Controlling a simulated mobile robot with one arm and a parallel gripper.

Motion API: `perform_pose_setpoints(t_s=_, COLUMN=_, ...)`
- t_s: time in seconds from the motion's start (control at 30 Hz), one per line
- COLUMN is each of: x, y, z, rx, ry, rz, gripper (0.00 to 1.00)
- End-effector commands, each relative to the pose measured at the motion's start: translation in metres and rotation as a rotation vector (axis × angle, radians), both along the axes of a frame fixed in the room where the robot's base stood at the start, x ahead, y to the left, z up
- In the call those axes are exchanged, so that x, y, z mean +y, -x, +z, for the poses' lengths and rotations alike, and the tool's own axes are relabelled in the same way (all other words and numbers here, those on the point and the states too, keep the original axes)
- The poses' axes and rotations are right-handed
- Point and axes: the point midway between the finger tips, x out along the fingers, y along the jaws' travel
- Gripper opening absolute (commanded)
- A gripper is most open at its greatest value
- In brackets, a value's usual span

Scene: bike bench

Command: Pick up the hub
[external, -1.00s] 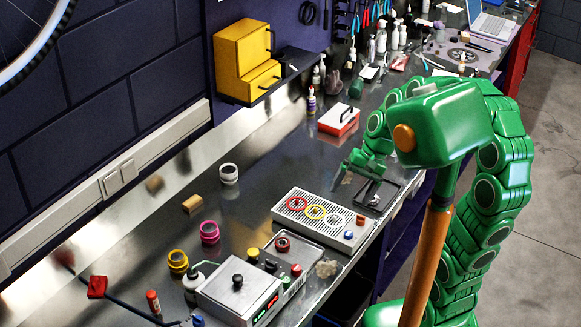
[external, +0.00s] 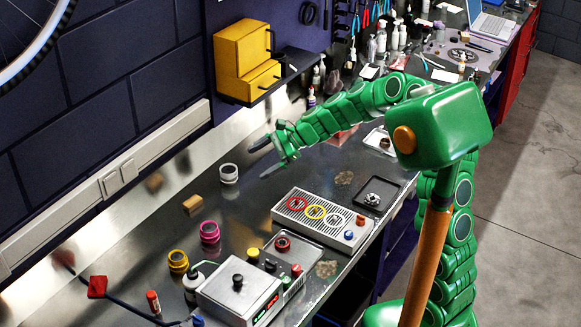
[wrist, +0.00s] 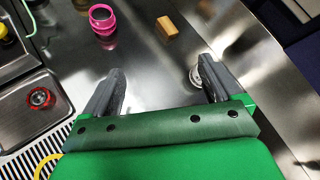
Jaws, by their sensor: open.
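A silver-white spool-shaped piece, which looks like the hub (external: 229,173), stands on the steel bench left of my gripper in the external view. My gripper (external: 258,162) is open and empty, with its fingers pointing left towards the hub and a gap between them. In the wrist view my gripper (wrist: 160,70) has nothing between its fingers. The hub (wrist: 194,76) is mostly hidden behind the right finger there. Similar pink (external: 210,232) and yellow (external: 178,261) spools stand nearer the front.
A wooden block (external: 193,204) lies near the hub. A grey slotted box (external: 330,232) with coloured rings sits below my gripper. A black tray (external: 390,190) holds a small silver part. A metal box (external: 232,290) stands in front. The bench between hub and slotted box is clear.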

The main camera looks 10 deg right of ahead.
Motion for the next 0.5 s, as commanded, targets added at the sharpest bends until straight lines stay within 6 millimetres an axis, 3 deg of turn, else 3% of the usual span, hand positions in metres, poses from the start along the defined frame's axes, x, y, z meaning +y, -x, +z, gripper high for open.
perform_pose_setpoints(t_s=0.3, x=0.037, y=-0.067, z=-0.054, rx=0.234, ry=-0.073, rz=-0.256, gripper=0.92)
perform_pose_setpoints(t_s=0.5, x=0.045, y=-0.095, z=-0.081, rx=0.33, ry=-0.095, rz=-0.373, gripper=0.92)
